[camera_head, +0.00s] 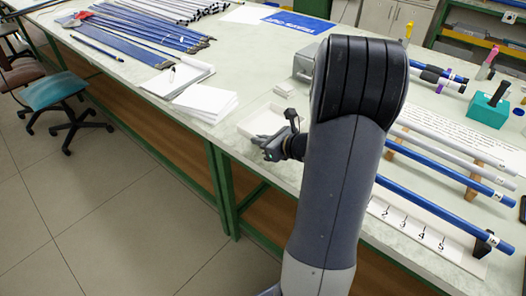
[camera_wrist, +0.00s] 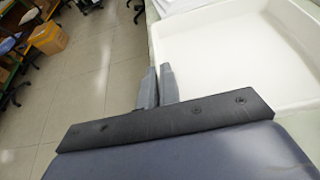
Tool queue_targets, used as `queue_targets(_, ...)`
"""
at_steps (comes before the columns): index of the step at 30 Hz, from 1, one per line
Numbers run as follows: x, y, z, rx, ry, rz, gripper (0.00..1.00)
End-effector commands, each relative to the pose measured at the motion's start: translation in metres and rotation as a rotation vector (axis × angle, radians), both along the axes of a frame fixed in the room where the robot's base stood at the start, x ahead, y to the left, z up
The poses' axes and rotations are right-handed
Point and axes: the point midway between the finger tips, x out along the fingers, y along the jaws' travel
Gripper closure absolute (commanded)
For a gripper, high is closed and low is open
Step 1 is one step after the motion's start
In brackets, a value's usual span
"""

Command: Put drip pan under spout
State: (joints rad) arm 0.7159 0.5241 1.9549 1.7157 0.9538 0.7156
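The drip pan looks to be the shallow white tray (camera_head: 262,120) near the table's front edge, left of my arm. It fills the right of the wrist view (camera_wrist: 245,50) and looks empty. My gripper (camera_head: 268,146) is at the tray's near side, by the table edge. In the wrist view its two grey fingers (camera_wrist: 158,85) are close together with a narrow gap, at the tray's left wall. I cannot tell whether the wall is between them. A grey box-shaped unit (camera_head: 304,62) stands behind the tray, partly hidden by my arm. I cannot make out a spout.
White paper stacks (camera_head: 205,102) lie left of the tray. Blue and white rods (camera_head: 445,208) rest on wooden supports at right, by a numbered strip (camera_head: 415,233). A teal block (camera_head: 488,110) stands behind them. Chairs (camera_head: 55,92) stand on the floor at left.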

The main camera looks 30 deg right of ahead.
Motion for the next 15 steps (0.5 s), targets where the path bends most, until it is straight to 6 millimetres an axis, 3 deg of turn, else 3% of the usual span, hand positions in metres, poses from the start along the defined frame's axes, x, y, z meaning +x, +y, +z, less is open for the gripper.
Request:
queue_targets(9,0.0,0.0,-0.039,0.002,0.002,0.0,1.0)
queue_targets(15,0.0,0.0,-0.045,-0.002,-0.001,0.001,1.0)
